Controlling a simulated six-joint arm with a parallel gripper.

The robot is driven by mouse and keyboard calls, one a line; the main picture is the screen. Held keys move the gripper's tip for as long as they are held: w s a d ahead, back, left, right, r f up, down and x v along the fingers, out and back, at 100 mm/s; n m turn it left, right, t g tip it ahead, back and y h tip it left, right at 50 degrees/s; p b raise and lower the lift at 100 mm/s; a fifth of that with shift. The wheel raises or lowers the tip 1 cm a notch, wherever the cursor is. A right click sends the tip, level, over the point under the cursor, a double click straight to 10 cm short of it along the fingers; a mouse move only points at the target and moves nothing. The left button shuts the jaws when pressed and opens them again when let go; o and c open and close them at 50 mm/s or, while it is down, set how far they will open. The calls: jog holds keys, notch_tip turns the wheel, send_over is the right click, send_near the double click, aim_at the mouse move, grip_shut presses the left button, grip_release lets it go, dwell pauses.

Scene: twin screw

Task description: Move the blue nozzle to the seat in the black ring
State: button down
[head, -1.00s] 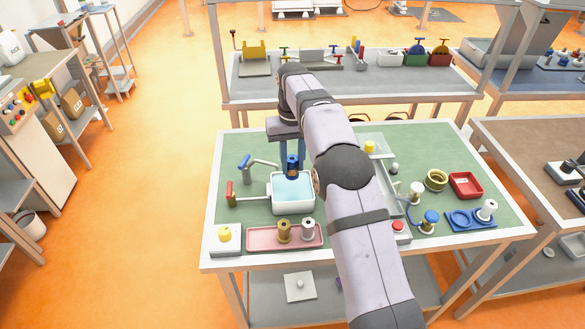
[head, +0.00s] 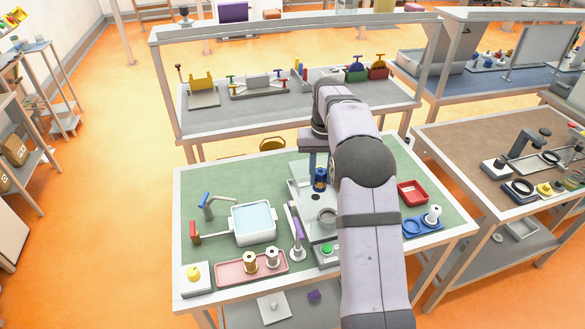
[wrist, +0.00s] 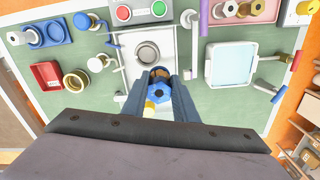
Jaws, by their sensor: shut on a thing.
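My gripper (head: 319,166) is shut on the blue nozzle (head: 320,182), held upright over the pale plate (head: 304,181) of a station. In the wrist view the nozzle (wrist: 159,94) sits between both fingers of my gripper (wrist: 159,86), with a brownish part at its far side. A dark-grey ring (head: 327,215) with a round opening lies on the plate, apart from the nozzle. It also shows in the wrist view (wrist: 147,54), beyond the fingertips. I cannot tell the nozzle's exact height; its lower end is hard to make out.
A water basin (head: 234,234) stands left of the plate, and a purple-handled lever (head: 298,241) stands between them. A pink tray (head: 230,270) with two spools is in front. A blue tray (head: 440,224) and a red bin (head: 412,193) are at the right. My arm hides part of the table.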

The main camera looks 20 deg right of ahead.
jog(key=s+d+f, duration=0.1)
jog(key=d+f, duration=0.2)
jog(key=f, duration=0.3)
jog(key=shift+s+d, duration=0.15)
jog(key=shift+s, duration=0.15)
jog(key=shift+f+b, duration=1.75)
jog(key=shift+f, duration=0.6)
jog(key=shift+f, duration=1.05)
dwell(0.8)
dwell(0.8)
